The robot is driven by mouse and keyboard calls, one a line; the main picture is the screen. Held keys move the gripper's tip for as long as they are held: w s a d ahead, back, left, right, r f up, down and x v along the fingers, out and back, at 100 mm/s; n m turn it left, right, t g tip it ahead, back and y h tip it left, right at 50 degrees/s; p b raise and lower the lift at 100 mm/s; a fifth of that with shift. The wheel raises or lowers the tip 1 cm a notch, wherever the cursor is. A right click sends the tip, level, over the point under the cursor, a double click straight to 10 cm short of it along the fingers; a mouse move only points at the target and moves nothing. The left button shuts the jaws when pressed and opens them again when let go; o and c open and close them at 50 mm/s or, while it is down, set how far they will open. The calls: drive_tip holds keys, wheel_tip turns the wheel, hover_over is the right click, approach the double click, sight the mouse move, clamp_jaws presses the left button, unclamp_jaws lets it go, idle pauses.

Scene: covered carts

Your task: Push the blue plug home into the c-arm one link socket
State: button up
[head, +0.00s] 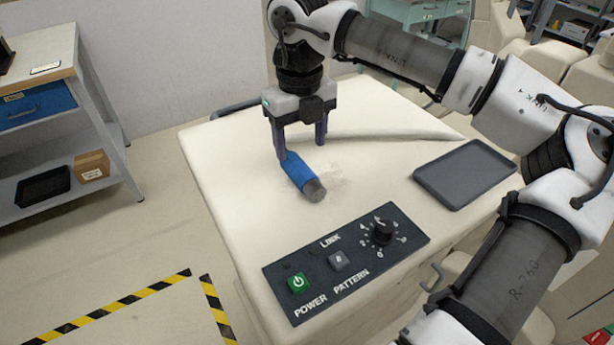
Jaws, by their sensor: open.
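The blue plug (298,177) lies on its side on the cream covered cart top (228,180). Its grey end (315,190) points toward the front right. My gripper (301,152) points down over the plug's far end with its two dark purple fingers apart. The left finger overlaps the plug's far end in the picture; I cannot tell whether it touches. The right finger is clear of the plug. A black control panel (405,254) at the cart's front carries the word LINK. I cannot make out a c-arm one link socket for certain.
The panel has a green power button (298,282), a grey button (338,260) and a knob (383,232). A dark grey tray (464,174) lies at the cart's right. A shelf unit (95,128) stands at left. Cart top between plug and panel is clear.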

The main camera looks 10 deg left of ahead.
sight(301, 166)
drive_tip(key=shift+a+f+p, duration=0.1)
drive_tip(key=shift+f+p, duration=1)
drive_tip(key=shift+f, duration=2.2)
drive_tip(key=c, duration=1.3)
drive_tip(key=shift+r, duration=0.15)
